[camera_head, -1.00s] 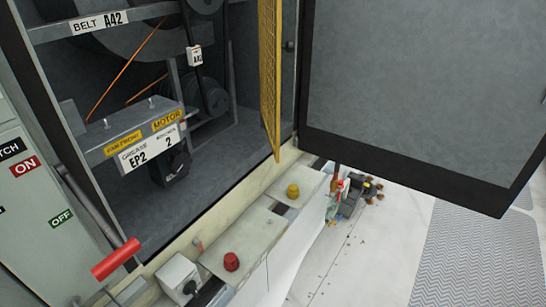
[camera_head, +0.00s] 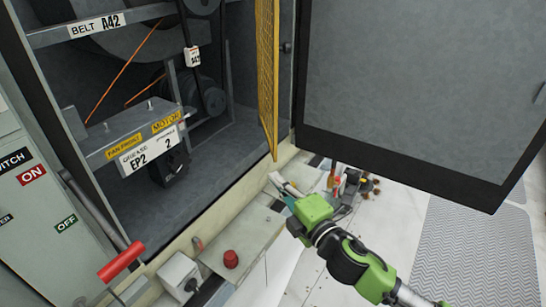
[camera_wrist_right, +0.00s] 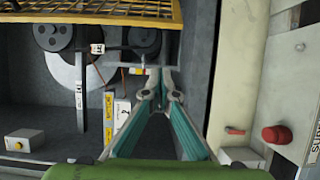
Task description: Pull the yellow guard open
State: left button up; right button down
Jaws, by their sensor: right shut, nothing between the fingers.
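The yellow guard (camera_head: 267,80) is a mesh panel seen nearly edge-on in the head view, standing out at the right side of the cabinet opening. Its mesh and lower yellow bar also cross the top of the right wrist view (camera_wrist_right: 100,14). My right gripper (camera_head: 275,182) is below the guard's lower end, by the cabinet sill, and apart from it. The right wrist view shows its fingers (camera_wrist_right: 161,76) meeting at the tips with nothing between them. My left gripper is in neither view.
The open grey door (camera_head: 410,90) hangs to the right of the guard. Inside the cabinet are a belt drive and the motor shelf (camera_head: 140,140). A red knob (camera_head: 231,259) sits on the sill and a red-handled lever (camera_head: 120,261) is at left. Small clutter lies under the door.

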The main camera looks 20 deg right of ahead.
pick_arm(q)
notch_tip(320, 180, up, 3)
jog(key=p, duration=0.3)
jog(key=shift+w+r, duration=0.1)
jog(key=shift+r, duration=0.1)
pick_arm(e)
jog(key=w+d, duration=0.2)
jog(key=w, duration=0.7)
jog(key=shift+w+f, duration=0.1)
jog(key=shift+d, duration=0.1)
